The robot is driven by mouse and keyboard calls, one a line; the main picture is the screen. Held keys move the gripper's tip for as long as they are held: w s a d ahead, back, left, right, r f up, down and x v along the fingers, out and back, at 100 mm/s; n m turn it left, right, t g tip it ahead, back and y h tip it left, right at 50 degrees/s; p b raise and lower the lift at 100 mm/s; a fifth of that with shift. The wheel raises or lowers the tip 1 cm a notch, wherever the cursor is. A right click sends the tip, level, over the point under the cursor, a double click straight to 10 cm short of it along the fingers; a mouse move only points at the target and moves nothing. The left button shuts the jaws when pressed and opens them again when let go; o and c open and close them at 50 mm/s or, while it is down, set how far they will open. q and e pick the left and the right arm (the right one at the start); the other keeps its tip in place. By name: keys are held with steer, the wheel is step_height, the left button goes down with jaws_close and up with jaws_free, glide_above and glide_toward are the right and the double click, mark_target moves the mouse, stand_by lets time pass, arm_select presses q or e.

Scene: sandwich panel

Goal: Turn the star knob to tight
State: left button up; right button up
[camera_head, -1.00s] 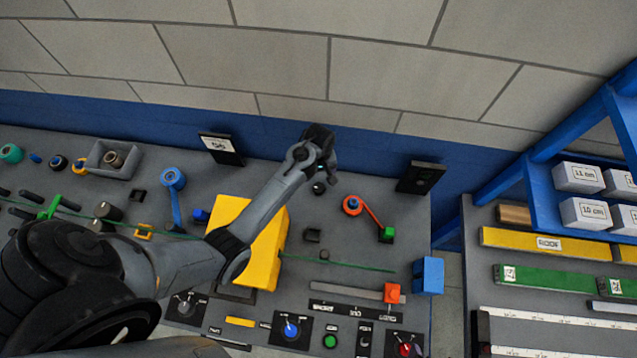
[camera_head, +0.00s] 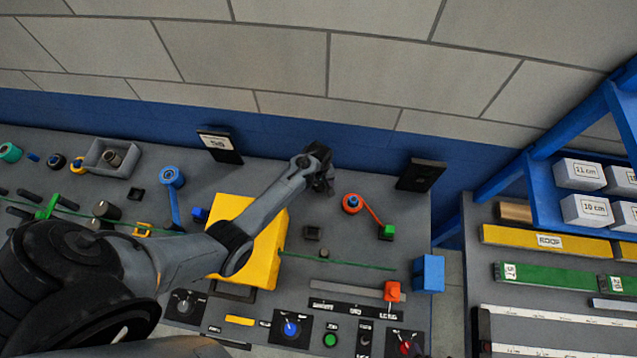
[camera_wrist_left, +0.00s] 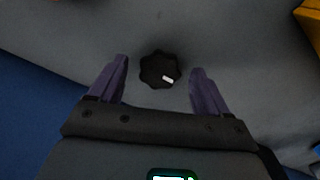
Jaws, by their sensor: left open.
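The star knob is a black, lobed knob (camera_wrist_left: 158,71) with a white mark pointing to the lower right in the left wrist view. It sits on the grey panel between my open left fingers and a little ahead of them. Neither finger visibly touches it. In the head view my left gripper (camera_head: 325,186) is over the back of the panel, right of the yellow block, and it hides the knob. My left gripper also shows in the wrist view (camera_wrist_left: 158,88), with nothing between its fingers but the knob below. My right gripper is in neither view.
A yellow block (camera_head: 268,240) lies under my left arm. A red-and-blue roller with a red arm (camera_head: 352,203) stands just right of the gripper. Black upright plates (camera_head: 421,175) stand at the panel's back edge. A green cord (camera_head: 340,262) crosses the panel.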

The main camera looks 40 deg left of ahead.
arm_select(q)
steer(key=c, duration=1)
steer(key=m+p, duration=0.2)
steer(key=m, duration=0.1)
steer(key=shift+r, duration=0.1)
steer(key=m+p, duration=0.2)
steer(key=m, duration=0.2)
steer(key=shift+m, duration=0.4)
steer(key=m+p, duration=0.1)
steer(key=m, duration=0.4)
steer(key=shift+m, duration=0.3)
steer(key=m, duration=0.3)
steer(key=shift+m, duration=0.8)
